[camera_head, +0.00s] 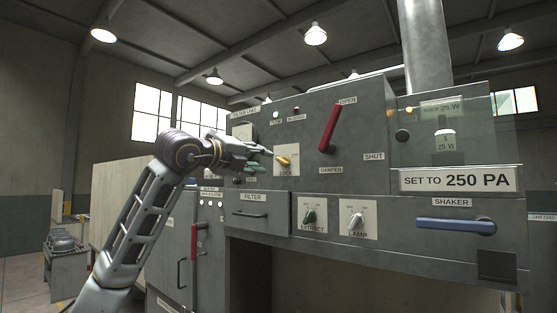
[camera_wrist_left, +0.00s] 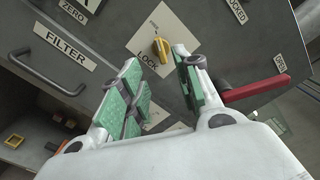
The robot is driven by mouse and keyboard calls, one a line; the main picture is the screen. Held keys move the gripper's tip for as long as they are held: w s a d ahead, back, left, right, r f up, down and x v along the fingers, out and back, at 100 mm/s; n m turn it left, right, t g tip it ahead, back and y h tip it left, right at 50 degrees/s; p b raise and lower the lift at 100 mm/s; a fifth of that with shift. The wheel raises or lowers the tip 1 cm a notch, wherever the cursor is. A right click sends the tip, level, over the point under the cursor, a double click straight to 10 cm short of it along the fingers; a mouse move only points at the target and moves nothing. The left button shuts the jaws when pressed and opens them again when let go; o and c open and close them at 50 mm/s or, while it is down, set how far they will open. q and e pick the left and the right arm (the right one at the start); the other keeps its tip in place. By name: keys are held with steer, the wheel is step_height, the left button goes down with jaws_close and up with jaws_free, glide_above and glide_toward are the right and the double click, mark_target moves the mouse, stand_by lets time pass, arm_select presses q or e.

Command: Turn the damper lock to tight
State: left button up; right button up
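The damper lock is a small yellow knob (camera_head: 284,161) on a white square plate marked LOCK, on the grey panel left of the DAMPER label. In the left wrist view the yellow knob (camera_wrist_left: 160,47) shows just beyond the fingertips, roughly in line with the gap between them. My left gripper (camera_head: 260,153) is just left of the knob in the head view. In the wrist view its green-padded fingers (camera_wrist_left: 158,75) are apart with nothing between them. I cannot tell whether a finger touches the plate. My right gripper is in neither view.
A red damper handle (camera_head: 330,127) stands tilted right of the lock, between OPEN and SHUT labels.

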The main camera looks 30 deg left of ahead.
mark_target(280, 162)
arm_select(q)
steer(key=shift+w+d+p, duration=0.2)
steer(key=shift+w+p, duration=0.6)
steer(key=shift+w, duration=1.6)
steer(key=shift+w+d+p, duration=0.15)
steer(key=shift+w+p, duration=0.65)
steer(key=shift+w, duration=1.55)
steer(key=shift+c, duration=0.3)
jaws_close()
